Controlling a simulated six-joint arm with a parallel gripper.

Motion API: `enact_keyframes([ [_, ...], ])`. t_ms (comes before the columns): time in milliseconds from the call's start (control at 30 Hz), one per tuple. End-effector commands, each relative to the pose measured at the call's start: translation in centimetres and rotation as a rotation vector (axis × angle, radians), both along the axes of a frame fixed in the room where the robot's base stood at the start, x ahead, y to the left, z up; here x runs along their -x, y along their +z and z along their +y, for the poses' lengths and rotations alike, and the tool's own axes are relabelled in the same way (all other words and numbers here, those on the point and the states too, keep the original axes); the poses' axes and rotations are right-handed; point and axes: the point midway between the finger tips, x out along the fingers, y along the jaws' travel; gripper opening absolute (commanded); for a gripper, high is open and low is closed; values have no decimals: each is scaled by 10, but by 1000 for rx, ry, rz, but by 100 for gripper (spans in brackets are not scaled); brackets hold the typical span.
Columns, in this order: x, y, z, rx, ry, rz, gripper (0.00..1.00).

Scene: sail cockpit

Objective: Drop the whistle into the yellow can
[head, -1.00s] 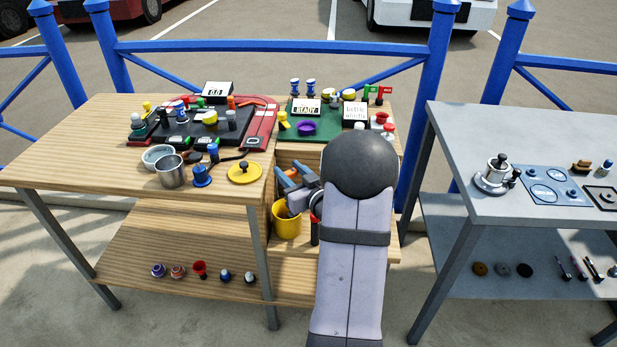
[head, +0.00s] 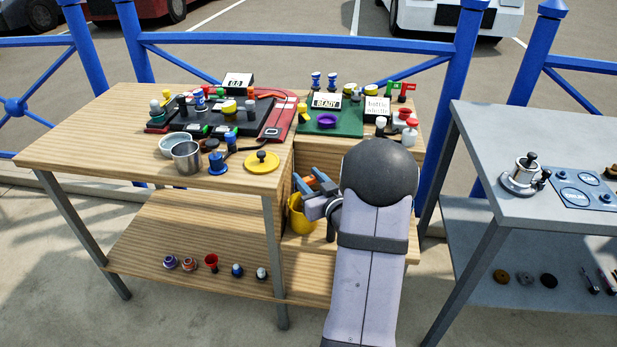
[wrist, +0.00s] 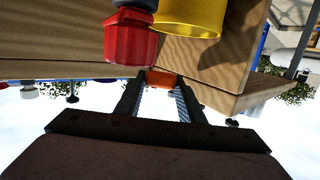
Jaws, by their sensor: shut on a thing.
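My gripper (head: 313,182) is shut on a small orange thing, taken as the whistle (wrist: 161,78), which sits between the fingertips in the wrist view.
A red object with a grey part (wrist: 129,40) is beside the can in the wrist view. The wooden tabletop (head: 95,135) stands higher on the left, with a yellow lid (head: 262,162) near its edge. A grey table (head: 490,135) is on the right.

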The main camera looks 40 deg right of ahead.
Motion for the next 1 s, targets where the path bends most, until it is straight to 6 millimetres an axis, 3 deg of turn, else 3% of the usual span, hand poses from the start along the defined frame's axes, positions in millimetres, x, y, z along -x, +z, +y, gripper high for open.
enact_keyframes([
  [367,0,-6,0,0,0,-1,14],
  [400,0,-6,0,0,0,-1,37],
  [500,0,-6,0,0,0,-1,57],
  [833,2,-6,0,0,0,0,57],
  [1000,15,-4,2,0,-2,-1,57],
])
